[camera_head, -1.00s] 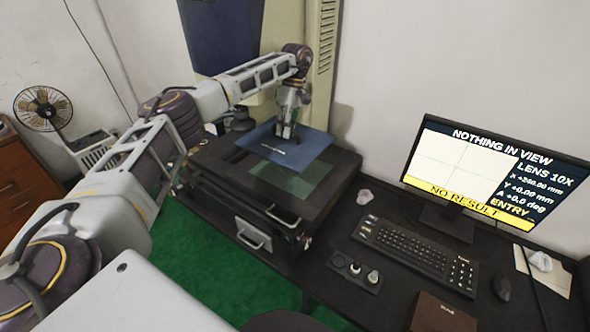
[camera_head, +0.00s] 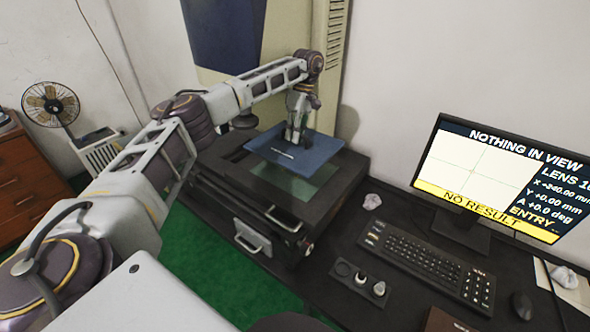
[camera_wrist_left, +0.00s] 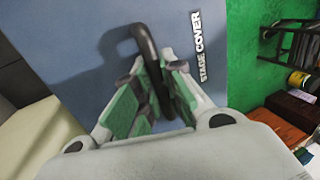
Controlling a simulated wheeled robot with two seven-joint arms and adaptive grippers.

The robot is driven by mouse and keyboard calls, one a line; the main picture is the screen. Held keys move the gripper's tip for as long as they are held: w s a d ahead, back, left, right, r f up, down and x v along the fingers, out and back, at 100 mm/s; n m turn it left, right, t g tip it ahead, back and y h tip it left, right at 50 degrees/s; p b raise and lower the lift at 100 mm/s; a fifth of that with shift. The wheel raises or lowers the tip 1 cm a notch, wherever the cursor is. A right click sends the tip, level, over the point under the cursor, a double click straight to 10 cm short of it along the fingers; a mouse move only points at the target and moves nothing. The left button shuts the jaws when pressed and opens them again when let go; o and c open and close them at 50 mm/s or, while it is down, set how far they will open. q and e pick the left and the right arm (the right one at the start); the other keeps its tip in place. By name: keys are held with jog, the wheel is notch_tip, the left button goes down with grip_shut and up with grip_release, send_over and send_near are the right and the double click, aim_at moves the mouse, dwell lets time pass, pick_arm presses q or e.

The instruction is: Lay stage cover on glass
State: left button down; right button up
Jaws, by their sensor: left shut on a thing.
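The stage cover (camera_head: 312,150) is a flat blue plate with a white label. In the head view it is over the stage and hides the back part of the glass (camera_head: 285,183); I cannot tell whether it touches the glass. My left gripper (camera_head: 294,138) is above the plate, shut on its dark loop handle. In the left wrist view the green-padded fingers (camera_wrist_left: 155,95) are on both sides of the handle (camera_wrist_left: 150,60), and the cover (camera_wrist_left: 90,35) with its "STAGE COVER" label fills much of the picture. My right gripper is not in view.
The black stage frame (camera_head: 330,195) surrounds the glass. A monitor (camera_head: 500,175) reads "NOTHING IN VIEW". A keyboard (camera_head: 425,262), a mouse (camera_head: 522,305) and a small tray of knobs (camera_head: 358,280) lie on the desk at right. A fan (camera_head: 48,103) stands at far left.

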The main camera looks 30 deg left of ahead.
aim_at(295, 146)
pick_arm(q)
jog(key=shift+f, duration=0.4)
notch_tip(295, 146, down, 4)
jog(key=shift+f+p, duration=0.1)
jog(key=shift+p, duration=0.25)
jog(key=shift+f, duration=0.65)
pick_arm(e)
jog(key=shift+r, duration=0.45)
pick_arm(q)
jog(key=shift+f+p, duration=0.35)
jog(key=shift+f, duration=1.45)
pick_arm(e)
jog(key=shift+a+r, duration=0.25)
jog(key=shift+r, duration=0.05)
pick_arm(q)
jog(key=shift+f, duration=0.15)
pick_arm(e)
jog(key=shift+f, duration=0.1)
